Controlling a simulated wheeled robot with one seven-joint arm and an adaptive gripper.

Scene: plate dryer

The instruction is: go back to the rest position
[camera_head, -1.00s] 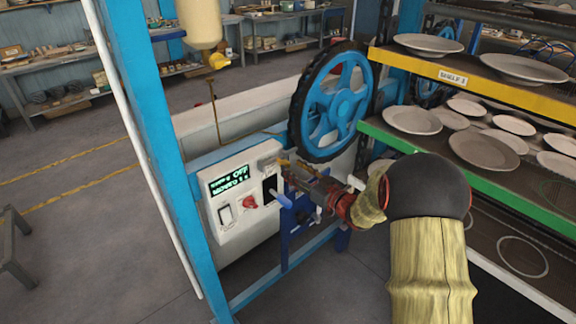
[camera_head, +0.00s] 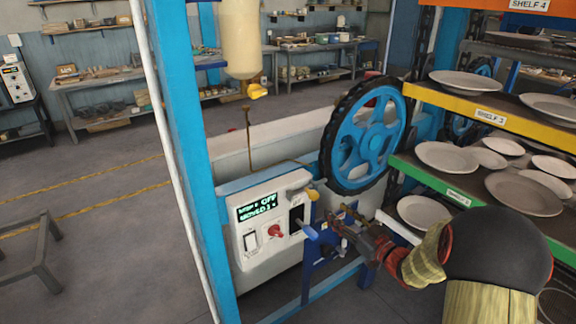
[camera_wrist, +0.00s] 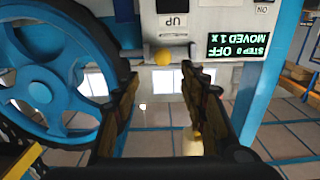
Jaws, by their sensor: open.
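My gripper (camera_head: 340,218) is in front of the control box (camera_head: 250,250), to the right of its face. In the wrist view my gripper (camera_wrist: 160,95) shows two fingers spread apart with nothing held between them. The control box (camera_wrist: 215,20) appears upside down there, with a lit green display (camera_wrist: 240,45) reading "OFF" and "MOVED 1 x". A yellow ball-shaped knob (camera_wrist: 163,57) shows between the fingers, apart from them. In the head view the box carries a red knob (camera_head: 275,231) and a white switch (camera_head: 250,242).
A blue wheel with a black rim (camera_head: 365,138) stands behind my gripper. Racks of plates (camera_head: 525,193) are close on the right, with a yellow shelf edge (camera_head: 480,113). A blue post (camera_head: 185,150) stands left of the box. Open floor (camera_head: 110,255) lies further left.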

